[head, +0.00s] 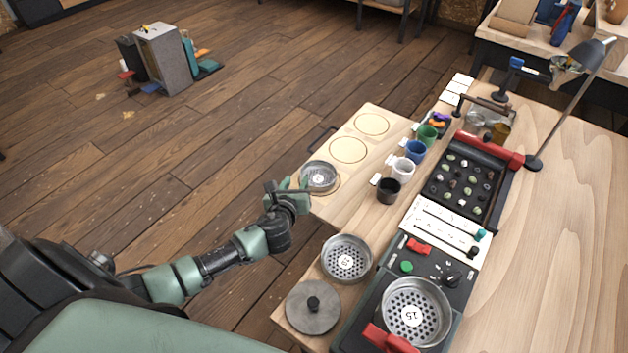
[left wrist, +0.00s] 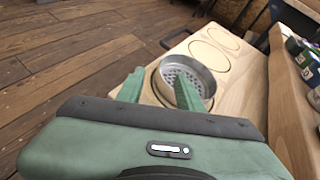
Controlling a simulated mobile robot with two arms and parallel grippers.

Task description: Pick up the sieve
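A round metal sieve (head: 319,176) sits in the nearest ring of a pale wooden board, and it also shows in the left wrist view (left wrist: 201,76). My left gripper (head: 294,184) is at the sieve's left side in the head view. In the left wrist view its green fingers (left wrist: 160,80) are apart, one outside the sieve and one overlapping its bowl. I cannot tell whether they touch the rim. A second sieve (head: 346,260) sits on the near wooden surface, and a third sieve (head: 414,312) on the dark machine. My right gripper is not in view.
The wooden board (head: 340,198) has two empty rings beyond the sieve. Several coloured cups (head: 388,191) stand along its right side. A round grey lid (head: 313,308) with a black knob lies at the front. A lamp (head: 573,105) stands at the right.

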